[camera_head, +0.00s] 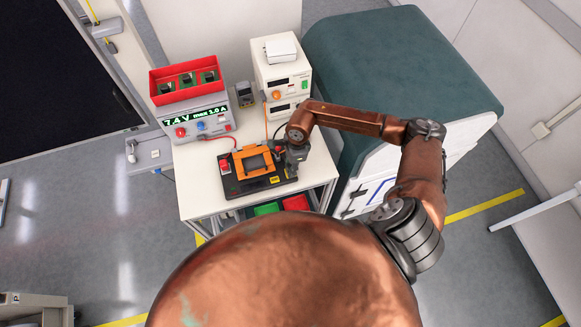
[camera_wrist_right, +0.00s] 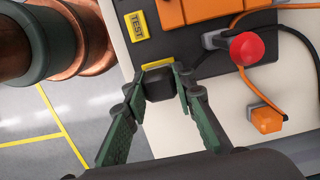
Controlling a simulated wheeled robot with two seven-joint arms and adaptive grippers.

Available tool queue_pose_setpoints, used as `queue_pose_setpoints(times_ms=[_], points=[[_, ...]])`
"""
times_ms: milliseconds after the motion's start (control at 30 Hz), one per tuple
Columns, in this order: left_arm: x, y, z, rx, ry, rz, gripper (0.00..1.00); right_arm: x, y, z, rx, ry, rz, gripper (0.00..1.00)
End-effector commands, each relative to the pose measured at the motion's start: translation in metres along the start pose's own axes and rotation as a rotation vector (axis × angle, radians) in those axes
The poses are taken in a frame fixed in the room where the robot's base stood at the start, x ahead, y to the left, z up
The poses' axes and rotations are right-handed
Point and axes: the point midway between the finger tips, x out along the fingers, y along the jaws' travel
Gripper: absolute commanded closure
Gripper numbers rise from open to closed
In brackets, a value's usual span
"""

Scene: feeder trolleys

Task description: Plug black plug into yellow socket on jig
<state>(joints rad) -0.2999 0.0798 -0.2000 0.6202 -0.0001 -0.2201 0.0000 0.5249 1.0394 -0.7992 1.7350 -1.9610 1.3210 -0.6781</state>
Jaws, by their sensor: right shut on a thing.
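The jig is a black base (camera_head: 231,187) with an orange frame (camera_head: 255,163) on the white table. My right gripper (camera_head: 292,165) is at the jig's right edge. In the right wrist view its fingers (camera_wrist_right: 161,78) are shut on the black plug (camera_wrist_right: 159,86). The plug's far end is at the yellow socket (camera_wrist_right: 157,65) on the jig's edge, of which only a thin yellow strip shows. I cannot tell whether the plug is inside it or just in front. A black cable (camera_wrist_right: 207,66) runs off to the right. My left gripper is out of view.
A red knob (camera_wrist_right: 247,48) and a loose orange plug (camera_wrist_right: 267,120) with orange cable lie right of my fingers in the wrist view. A power supply (camera_head: 200,118) with a red bin (camera_head: 160,96) and white stacked instruments (camera_head: 265,73) stand behind the jig. The table's front left is clear.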

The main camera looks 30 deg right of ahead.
Motion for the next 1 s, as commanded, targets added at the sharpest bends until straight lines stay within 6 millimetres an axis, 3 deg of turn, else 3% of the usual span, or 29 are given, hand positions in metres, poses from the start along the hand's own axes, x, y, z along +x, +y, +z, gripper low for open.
queue_pose_setpoints(times_ms=[33,67,333,667,767,1000], points=[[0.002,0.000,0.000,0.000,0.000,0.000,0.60,0.002,0.000,0.000,0.000,0.000,0.000,0.97],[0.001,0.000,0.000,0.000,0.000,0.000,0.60,0.001,0.000,0.000,0.000,0.000,0.000,0.74],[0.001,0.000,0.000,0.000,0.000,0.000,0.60,0.000,0.000,0.000,0.000,0.000,0.000,0.56],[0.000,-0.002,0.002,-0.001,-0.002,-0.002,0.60,-0.003,0.000,0.000,0.000,0.000,-0.001,0.56],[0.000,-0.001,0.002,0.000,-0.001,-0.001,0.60,-0.014,-0.001,0.000,-0.002,0.000,-0.003,0.56],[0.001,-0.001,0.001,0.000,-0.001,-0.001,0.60,-0.062,-0.002,0.000,-0.002,0.001,-0.005,0.56]])
